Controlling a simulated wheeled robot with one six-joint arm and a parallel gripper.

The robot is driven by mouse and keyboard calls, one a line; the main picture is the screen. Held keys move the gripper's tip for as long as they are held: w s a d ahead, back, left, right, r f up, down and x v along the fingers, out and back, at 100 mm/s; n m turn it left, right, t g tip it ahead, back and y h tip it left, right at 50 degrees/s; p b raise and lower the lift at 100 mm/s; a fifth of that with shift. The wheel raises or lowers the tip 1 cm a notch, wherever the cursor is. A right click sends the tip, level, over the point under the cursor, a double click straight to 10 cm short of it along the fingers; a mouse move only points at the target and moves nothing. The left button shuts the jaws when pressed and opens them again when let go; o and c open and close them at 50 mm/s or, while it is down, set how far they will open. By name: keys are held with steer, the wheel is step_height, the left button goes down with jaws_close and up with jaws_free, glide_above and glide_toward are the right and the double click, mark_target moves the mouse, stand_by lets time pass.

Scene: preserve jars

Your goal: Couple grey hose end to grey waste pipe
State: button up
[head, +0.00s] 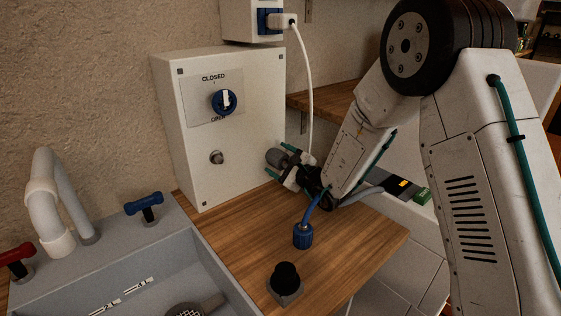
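My gripper (281,163) is in front of the right side of the white wall box, above the wooden worktop. Its green-padded fingers are on either side of a grey cylindrical end piece (275,157), which appears to be the grey hose end, held between them. A grey hose (368,191) shows behind my gripper to the right; its link to the end piece is hidden by my gripper. A short grey fitting with a black top (287,277) stands upright at the worktop's front, apart from my gripper.
A blue hose connector (303,236) stands on the worktop (245,226). The white box (190,135) has a blue knob (224,102) and a metal spigot (217,157). A sink (140,255) with a white tap (48,200) is at left. A white cable hangs behind.

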steer(key=v, duration=0.8)
steer(key=shift+a, duration=0.1)
